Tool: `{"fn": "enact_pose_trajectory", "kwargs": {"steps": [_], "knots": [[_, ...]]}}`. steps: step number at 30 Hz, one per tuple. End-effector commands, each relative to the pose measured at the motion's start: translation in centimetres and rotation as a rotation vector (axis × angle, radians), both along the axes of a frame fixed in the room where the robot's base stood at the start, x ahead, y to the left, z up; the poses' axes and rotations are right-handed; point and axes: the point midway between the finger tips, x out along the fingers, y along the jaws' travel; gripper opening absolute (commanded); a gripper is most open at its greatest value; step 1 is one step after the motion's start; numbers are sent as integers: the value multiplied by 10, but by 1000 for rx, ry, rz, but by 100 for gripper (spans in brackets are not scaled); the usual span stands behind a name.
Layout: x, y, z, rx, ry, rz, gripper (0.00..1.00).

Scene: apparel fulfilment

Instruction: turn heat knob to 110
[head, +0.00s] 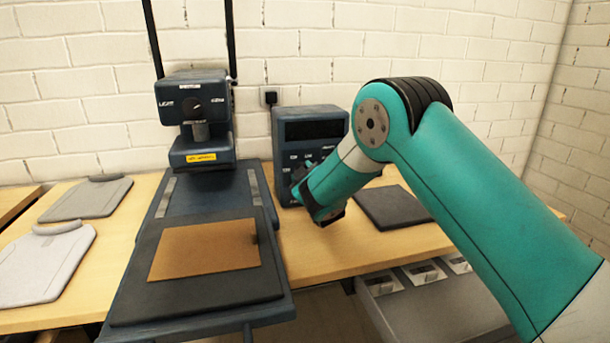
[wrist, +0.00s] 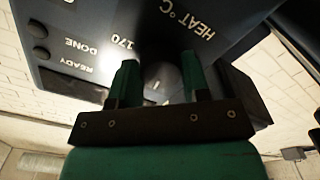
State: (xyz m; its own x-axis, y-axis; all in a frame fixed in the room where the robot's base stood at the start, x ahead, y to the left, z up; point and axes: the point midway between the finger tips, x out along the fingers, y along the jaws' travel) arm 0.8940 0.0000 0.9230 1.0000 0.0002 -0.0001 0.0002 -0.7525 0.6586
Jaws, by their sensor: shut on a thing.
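The dark blue control box (head: 311,131) stands on the table right of the press, with a dark display on its upper front. My gripper (head: 300,178) is at its lower front, and my arm hides part of that face. In the wrist view the panel (wrist: 100,30) carries the labels "HEAT °C", "170", "READY" and "DONE". The heat knob (wrist: 160,76) sits between the two green fingers of my gripper (wrist: 160,72), which are shut on it. A small white mark shows near the knob, but the setting it points to cannot be read.
The heat press (head: 197,110) stands left, with a brown sheet (head: 207,249) on its lower platen. A dark pad (head: 391,207) lies right of the box. Two grey boards (head: 40,265) lie at the left. A grey bin (head: 440,305) with white cards is below the table's right side.

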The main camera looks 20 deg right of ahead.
Motion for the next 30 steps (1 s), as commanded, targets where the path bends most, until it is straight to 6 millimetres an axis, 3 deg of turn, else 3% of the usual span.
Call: {"fn": "enact_pose_trajectory", "kwargs": {"steps": [30], "knots": [[0,-1,4,-965,3,2,19]]}}
